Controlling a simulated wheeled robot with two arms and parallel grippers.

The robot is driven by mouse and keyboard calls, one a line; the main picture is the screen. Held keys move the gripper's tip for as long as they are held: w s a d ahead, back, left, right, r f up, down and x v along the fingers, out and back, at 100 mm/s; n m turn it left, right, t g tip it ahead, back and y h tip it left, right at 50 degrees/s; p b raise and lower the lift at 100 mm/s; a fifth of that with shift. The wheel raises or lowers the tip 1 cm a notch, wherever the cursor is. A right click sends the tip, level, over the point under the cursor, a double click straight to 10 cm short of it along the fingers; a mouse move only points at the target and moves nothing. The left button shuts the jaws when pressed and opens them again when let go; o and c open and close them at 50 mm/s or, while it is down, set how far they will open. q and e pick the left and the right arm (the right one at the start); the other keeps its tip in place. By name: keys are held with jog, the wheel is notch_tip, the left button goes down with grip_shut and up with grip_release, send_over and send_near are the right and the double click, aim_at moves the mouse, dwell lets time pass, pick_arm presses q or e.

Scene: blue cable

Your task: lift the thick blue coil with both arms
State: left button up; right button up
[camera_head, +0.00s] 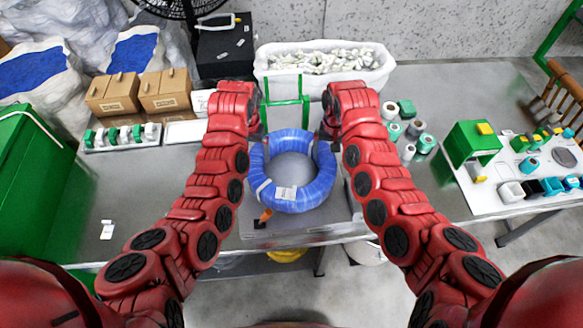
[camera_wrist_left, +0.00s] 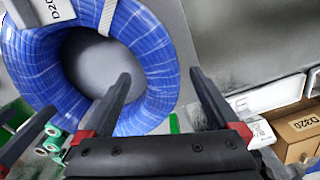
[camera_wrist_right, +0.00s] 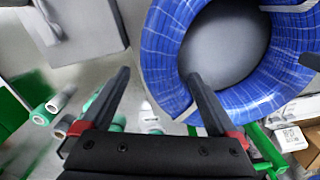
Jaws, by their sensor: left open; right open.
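The thick blue coil (camera_head: 262,182) lies flat on the table, banded, with a white label on its near side. My left gripper (camera_head: 259,135) is open at its far left side. In the left wrist view, the coil's tube (camera_wrist_left: 154,66) shows between the open fingers (camera_wrist_left: 160,73), one over the hole and one outside the ring. My right gripper (camera_head: 325,136) is open at the far right side. In the right wrist view, the open fingers (camera_wrist_right: 159,75) are on either side of the coil's tube (camera_wrist_right: 167,60). I cannot tell how far down the fingers reach.
A green frame (camera_head: 287,104) stands just behind the coil, before a white bin (camera_head: 262,68) of small parts. Cardboard boxes (camera_head: 165,92) stand at the left. Green and white spools (camera_head: 426,143) and a white board (camera_head: 520,195) with parts are at the right.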

pick_arm(q)
notch_tip(320, 180, down, 9)
jog(key=shift+r, duration=0.15)
pick_arm(e)
notch_tip(320, 180, down, 9)
jog(key=shift+r, duration=0.2)
pick_arm(q)
grip_shut()
pick_arm(e)
grip_shut()
